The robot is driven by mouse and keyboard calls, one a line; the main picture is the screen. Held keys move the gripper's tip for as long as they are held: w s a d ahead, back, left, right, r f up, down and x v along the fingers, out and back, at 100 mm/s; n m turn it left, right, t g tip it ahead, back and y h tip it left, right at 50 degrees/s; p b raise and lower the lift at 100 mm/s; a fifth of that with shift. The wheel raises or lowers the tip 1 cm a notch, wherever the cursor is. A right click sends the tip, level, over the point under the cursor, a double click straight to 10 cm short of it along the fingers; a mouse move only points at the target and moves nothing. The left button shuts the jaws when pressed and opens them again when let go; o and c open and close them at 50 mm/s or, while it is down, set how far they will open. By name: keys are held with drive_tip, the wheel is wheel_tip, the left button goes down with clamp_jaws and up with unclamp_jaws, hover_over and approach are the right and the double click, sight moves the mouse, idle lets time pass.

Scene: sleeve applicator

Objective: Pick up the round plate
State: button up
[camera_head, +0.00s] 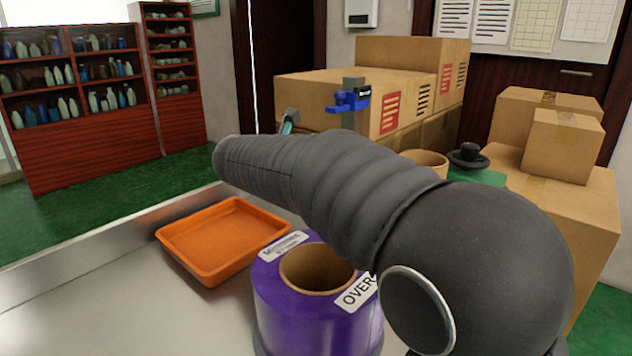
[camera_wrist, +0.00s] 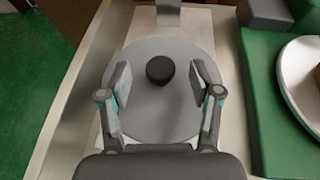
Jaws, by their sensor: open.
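The round plate (camera_wrist: 160,118) is a flat grey disc with a short black knob at its centre, in the middle of the wrist view. It lies on a pale surface. My gripper (camera_wrist: 163,74) is open above the plate, with one finger on each side of the knob. The fingers appear apart from the knob, and nothing is held between them. I cannot tell the exact height above the plate. In the head view my dark arm crosses the middle and I cannot make out the plate there.
An orange tray (camera_head: 192,258) and a purple roll (camera_head: 270,300) with a brown core stand on the metal table (camera_head: 80,300). Cardboard boxes (camera_head: 330,95) are stacked behind my arm. A green block (camera_wrist: 258,100) bearing a pale round thing (camera_wrist: 305,75) is right of the plate.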

drive_tip(key=x, duration=0.2)
drive_tip(key=shift+w+d+f, duration=0.2)
drive_tip(key=shift+w+f, duration=0.05)
drive_tip(key=shift+w, duration=0.05)
clamp_jaws()
